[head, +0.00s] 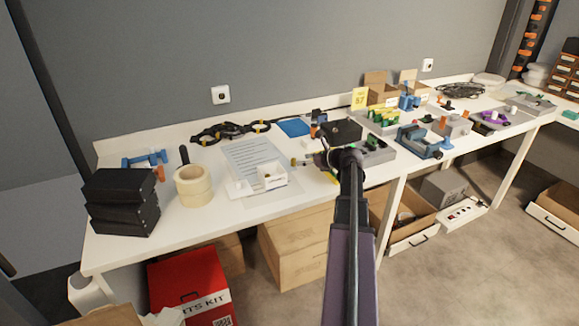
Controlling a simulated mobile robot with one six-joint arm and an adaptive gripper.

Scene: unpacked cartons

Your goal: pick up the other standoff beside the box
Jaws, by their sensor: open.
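A small white open box (270,179) stands near the front edge of the white table, left of my arm, with small brass-coloured pieces inside. A small brass-coloured piece, possibly a standoff (293,162), lies on the table just to the right of the box's back corner. My gripper (326,160) is at the end of my arm, over the table to the right of the box and apart from it. Its jaws are open, though the arm partly hides them. Whether a standoff lies under or behind my gripper is hidden.
A printed sheet (253,157) lies behind the box. Tape rolls (194,190) and stacked black cases (121,204) stand left. A grey tray (376,153), a blue vise (419,142) and several bins crowd the right side. Free tabletop shows left of the box.

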